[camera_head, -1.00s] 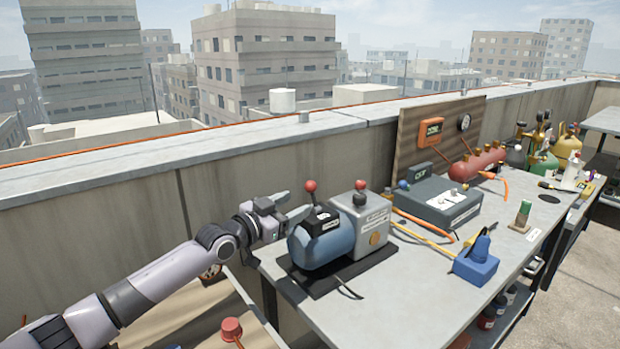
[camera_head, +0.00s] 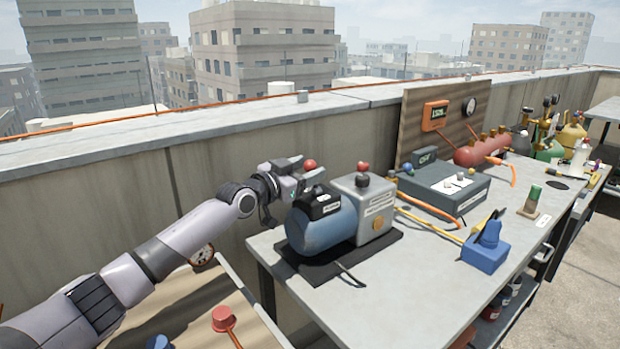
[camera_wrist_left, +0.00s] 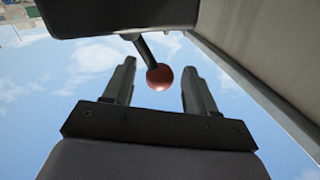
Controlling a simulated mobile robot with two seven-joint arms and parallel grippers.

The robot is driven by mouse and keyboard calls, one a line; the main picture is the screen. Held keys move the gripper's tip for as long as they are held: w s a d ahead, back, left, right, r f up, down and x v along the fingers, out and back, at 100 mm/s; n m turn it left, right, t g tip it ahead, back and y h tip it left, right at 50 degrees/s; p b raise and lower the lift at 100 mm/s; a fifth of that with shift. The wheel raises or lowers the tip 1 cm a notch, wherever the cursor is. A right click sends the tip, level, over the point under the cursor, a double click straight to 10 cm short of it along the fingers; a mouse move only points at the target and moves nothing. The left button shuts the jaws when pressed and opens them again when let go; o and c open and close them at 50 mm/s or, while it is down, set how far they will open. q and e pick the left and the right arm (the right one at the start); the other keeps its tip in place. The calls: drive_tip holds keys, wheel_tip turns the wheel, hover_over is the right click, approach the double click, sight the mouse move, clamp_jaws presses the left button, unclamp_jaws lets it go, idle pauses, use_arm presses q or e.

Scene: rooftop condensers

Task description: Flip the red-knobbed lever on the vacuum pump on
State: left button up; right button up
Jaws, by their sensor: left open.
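The vacuum pump, a blue cylinder joined to a grey box (camera_head: 374,218), sits on a black base on the bench. Its lever's red knob (camera_head: 309,165) stands above the black housing at the pump's left end. My left gripper (camera_head: 311,170) is open at this lever, and its fingers hide most of the stem in the head view. In the left wrist view the red knob (camera_wrist_left: 160,77) shows between the two open fingers (camera_wrist_left: 160,68), with clear gaps on both sides. The dark stem runs up from it to a dark body. My right gripper is not in view.
Behind my gripper is the concrete parapet (camera_head: 130,185). A dark grey control box (camera_head: 443,190) and a blue block (camera_head: 486,254) stand to the right. The front of the bench (camera_head: 390,290) is clear.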

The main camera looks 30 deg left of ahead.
use_arm(q)
drive_tip(key=shift+w+d+b, duration=0.15)
drive_tip(key=shift+w+b, duration=0.35)
drive_tip(key=shift+w, duration=0.3)
